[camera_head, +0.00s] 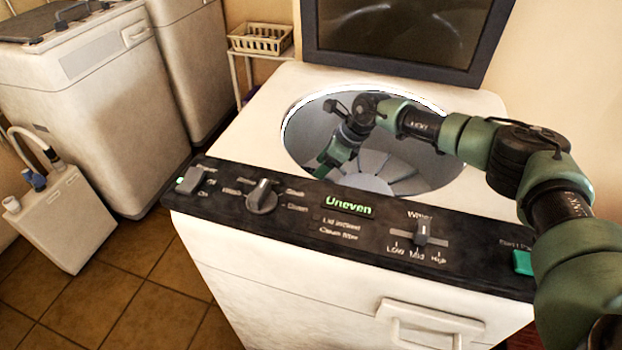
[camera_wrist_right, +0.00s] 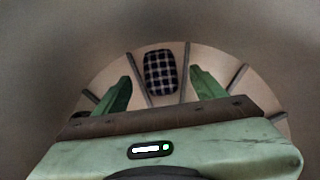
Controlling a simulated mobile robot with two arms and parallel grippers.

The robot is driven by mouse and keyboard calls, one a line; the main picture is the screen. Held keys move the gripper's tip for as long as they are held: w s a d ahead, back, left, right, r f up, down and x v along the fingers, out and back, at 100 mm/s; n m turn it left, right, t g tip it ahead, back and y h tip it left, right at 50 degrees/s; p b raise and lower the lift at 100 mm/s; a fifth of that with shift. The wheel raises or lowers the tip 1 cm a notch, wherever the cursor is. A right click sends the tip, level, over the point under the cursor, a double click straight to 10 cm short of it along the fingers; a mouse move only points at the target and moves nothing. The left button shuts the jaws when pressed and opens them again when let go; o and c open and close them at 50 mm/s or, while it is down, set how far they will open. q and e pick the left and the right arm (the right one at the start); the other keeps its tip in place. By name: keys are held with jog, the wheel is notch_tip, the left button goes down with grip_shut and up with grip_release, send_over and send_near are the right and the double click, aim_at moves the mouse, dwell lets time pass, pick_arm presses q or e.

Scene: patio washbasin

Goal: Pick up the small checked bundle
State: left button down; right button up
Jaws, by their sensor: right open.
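The small checked bundle (camera_wrist_right: 160,72) is dark with pale check lines and lies on the ribbed floor of the washer drum, in the right wrist view. In the head view it cannot be seen. My right gripper (camera_wrist_right: 160,88) is open, with one green finger on each side of the bundle in the picture; I cannot tell how far above it the fingertips are. In the head view the right gripper (camera_head: 328,168) reaches down inside the round drum (camera_head: 385,172) of the white washer (camera_head: 290,275). My left gripper is not in view.
A white container (camera_head: 58,220) stands on the tiled floor.

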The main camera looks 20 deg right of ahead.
jog(key=x, duration=0.3)
jog(key=shift+w+a+f, duration=0.1)
jog(key=shift+a, duration=0.05)
grip_shut()
